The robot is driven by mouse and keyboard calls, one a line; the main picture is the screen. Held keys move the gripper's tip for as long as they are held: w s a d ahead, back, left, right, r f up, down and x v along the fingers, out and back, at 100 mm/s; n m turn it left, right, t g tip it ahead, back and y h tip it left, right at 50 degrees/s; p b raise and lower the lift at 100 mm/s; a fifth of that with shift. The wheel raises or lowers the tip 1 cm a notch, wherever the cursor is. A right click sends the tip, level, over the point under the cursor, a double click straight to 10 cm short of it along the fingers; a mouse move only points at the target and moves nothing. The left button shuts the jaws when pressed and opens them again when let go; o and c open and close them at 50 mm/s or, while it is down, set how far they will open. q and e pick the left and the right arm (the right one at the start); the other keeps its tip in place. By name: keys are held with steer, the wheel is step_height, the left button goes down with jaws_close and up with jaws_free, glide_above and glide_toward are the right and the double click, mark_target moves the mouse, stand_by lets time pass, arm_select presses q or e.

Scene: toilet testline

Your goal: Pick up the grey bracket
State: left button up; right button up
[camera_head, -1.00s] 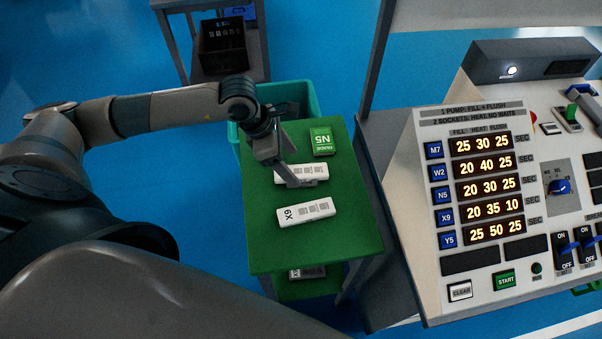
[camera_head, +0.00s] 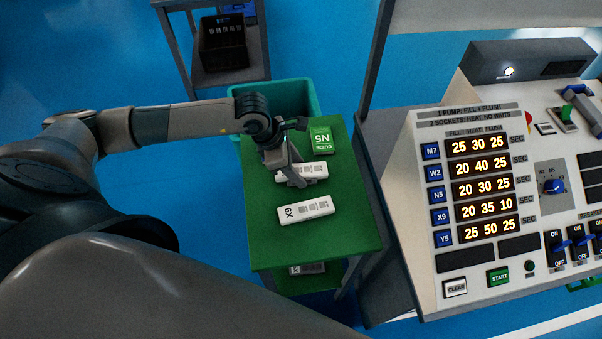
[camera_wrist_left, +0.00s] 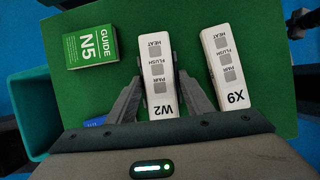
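I cannot make out a grey bracket in either view. My left gripper (camera_head: 290,180) is low over the green table, at a white box. The left wrist view shows this box, marked W2 (camera_wrist_left: 158,85), between the two dark grey fingers (camera_wrist_left: 158,72), one along each long side. The fingers are apart, but whether they press on the box I cannot tell. In the head view the fingers partly cover the W2 box (camera_head: 313,170). My right gripper is not in view.
The green table (camera_head: 345,235) also bears a white X9 box (camera_head: 306,210) and a green N5 guide (camera_head: 320,139). A teal bin (camera_head: 290,95) stands behind it. A control panel (camera_head: 480,200) is at the right. A dark crate (camera_head: 222,42) sits on a far shelf.

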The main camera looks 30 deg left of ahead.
arm_select(q)
steer(key=shift+c, duration=1.4)
